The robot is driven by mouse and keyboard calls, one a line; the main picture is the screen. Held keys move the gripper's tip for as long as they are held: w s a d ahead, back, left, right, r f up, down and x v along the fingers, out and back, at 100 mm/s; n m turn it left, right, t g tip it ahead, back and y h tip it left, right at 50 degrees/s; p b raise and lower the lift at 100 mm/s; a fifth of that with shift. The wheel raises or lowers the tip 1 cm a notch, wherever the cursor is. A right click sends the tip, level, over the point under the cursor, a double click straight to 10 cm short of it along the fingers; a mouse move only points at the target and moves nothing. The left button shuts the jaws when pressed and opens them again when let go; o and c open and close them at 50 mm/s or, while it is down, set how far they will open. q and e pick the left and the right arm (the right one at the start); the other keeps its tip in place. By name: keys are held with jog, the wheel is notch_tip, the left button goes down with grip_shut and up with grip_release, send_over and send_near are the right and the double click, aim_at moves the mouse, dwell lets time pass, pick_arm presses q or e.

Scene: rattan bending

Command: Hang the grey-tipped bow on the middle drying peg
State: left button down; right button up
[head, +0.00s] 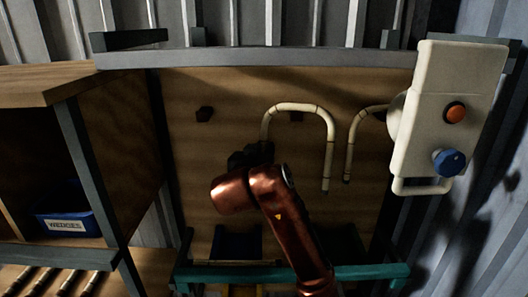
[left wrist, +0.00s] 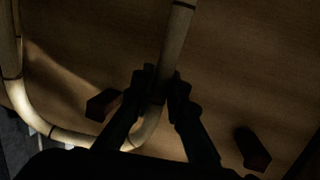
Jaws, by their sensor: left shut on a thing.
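The pale rattan bow (head: 328,140) is an upside-down U with thin dark bands and a dark grey tip on its free right leg. My left gripper (head: 252,155) is shut on its left leg; the left wrist view shows the jaws around the bow's tube (left wrist: 172,45). The middle peg (head: 296,116), a dark stub on the wooden board (head: 235,90), appears just below the arch. In the left wrist view a peg (left wrist: 101,105) also lies inside the curve. Whether the bow rests on the peg cannot be told. The left peg (head: 204,114) is bare. My right gripper is out of view.
A second bow (head: 350,145) hangs at the right, partly hidden by a white control box (head: 450,95) with orange and blue knobs. A wooden shelf (head: 60,82) with a blue wedges bin (head: 65,210) stands left. A teal rail (head: 372,272) crosses below.

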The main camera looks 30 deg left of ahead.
pick_arm(q)
jog(key=shift+w+a, duration=0.3)
jog(key=shift+w, duration=0.35)
jog(key=shift+w+a, duration=0.45)
jog(key=shift+w, duration=0.1)
jog(key=shift+w+a+f, duration=0.1)
jog(key=shift+w+a, duration=0.2)
jog(key=shift+w, duration=0.25)
jog(key=shift+w+a+f, duration=0.45)
jog(key=shift+w+f, duration=0.05)
jog(key=shift+w, duration=0.15)
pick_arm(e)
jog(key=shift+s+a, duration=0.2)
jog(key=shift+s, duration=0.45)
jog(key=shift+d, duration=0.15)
pick_arm(q)
jog(key=c, duration=1.8)
grip_release()
jog(key=shift+c, duration=0.2)
